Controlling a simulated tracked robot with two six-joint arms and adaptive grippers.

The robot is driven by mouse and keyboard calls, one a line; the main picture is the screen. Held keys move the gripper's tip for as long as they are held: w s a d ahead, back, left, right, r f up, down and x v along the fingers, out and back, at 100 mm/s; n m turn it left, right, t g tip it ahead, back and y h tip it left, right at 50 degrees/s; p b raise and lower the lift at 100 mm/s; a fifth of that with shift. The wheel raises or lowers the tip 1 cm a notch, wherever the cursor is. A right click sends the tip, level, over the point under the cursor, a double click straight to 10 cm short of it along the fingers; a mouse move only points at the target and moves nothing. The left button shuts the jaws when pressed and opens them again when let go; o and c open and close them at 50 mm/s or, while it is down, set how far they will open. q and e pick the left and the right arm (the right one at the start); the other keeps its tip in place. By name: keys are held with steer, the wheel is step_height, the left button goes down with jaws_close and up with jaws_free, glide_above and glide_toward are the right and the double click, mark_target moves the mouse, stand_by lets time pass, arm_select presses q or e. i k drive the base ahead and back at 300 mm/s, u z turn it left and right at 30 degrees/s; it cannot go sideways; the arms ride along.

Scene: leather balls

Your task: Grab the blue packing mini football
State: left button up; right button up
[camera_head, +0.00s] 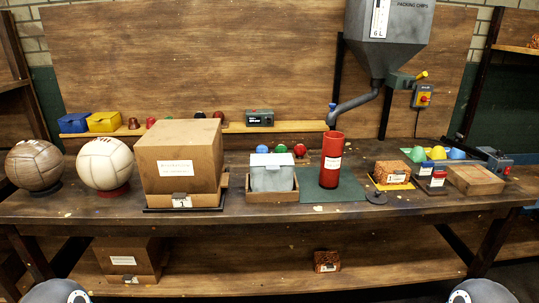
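No mini football is clearly readable as such. A small blue rounded piece (262,149) stands beside a green one and a red one behind the grey box, partly hidden. Another blue rounded piece (456,154) sits at the right of the table beside a yellow and a green one. I cannot tell which is a ball. A blue box (73,123) stands on the back shelf at the left. Neither of my grippers is in view; only rounded parts of my arms show at the bottom edge.
The wooden table (240,217) holds a brown ball (34,165), a white ball (105,163), a large cardboard box (180,160), a grey container (273,175), a red cylinder (331,160) and a flat wooden block (476,180). A grey hopper (388,40) hangs above. The front strip is mostly clear.

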mark_target(261, 149)
steer(key=z, duration=0.15)
steer(key=i, duration=0.95)
steer(key=u, duration=0.1)
